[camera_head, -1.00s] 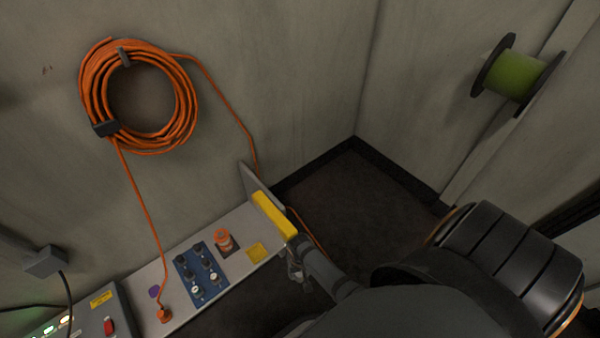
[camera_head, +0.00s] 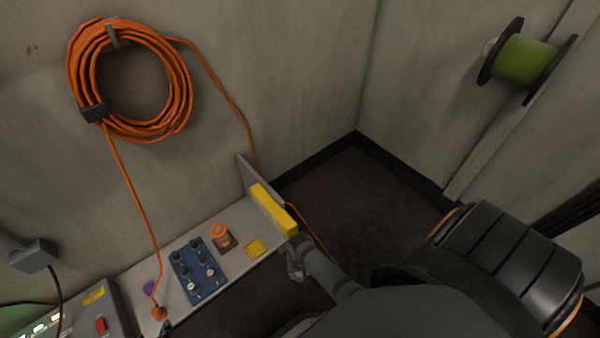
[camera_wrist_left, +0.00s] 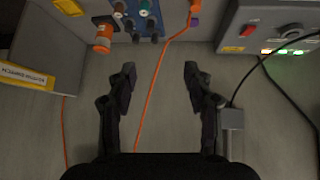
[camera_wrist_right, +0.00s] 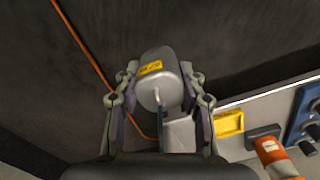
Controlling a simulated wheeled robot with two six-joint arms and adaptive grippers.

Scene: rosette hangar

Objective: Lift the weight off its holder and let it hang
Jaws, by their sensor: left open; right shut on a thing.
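The weight (camera_wrist_right: 160,80) is a grey, rounded block with a yellow label and a thin metal hook or rod. My right gripper (camera_wrist_right: 157,72) is shut on it, one finger on each side. A pale grey piece (camera_wrist_right: 180,135) shows just below, possibly the holder; I cannot tell whether the weight touches it. In the head view my right gripper (camera_head: 293,262) is at the shelf's right end, and the weight is not clear there. My left gripper (camera_wrist_left: 160,78) is open and empty, facing the wall, with an orange cord between its fingers in the picture.
The shelf (camera_head: 222,278) carries a blue knob panel (camera_head: 197,272), an orange-capped part (camera_head: 220,236) and a yellow square (camera_head: 255,248). An upright end plate bears a yellow strip (camera_head: 273,209). An orange cord coil (camera_head: 82,68) and a green spool (camera_head: 525,62) hang on walls.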

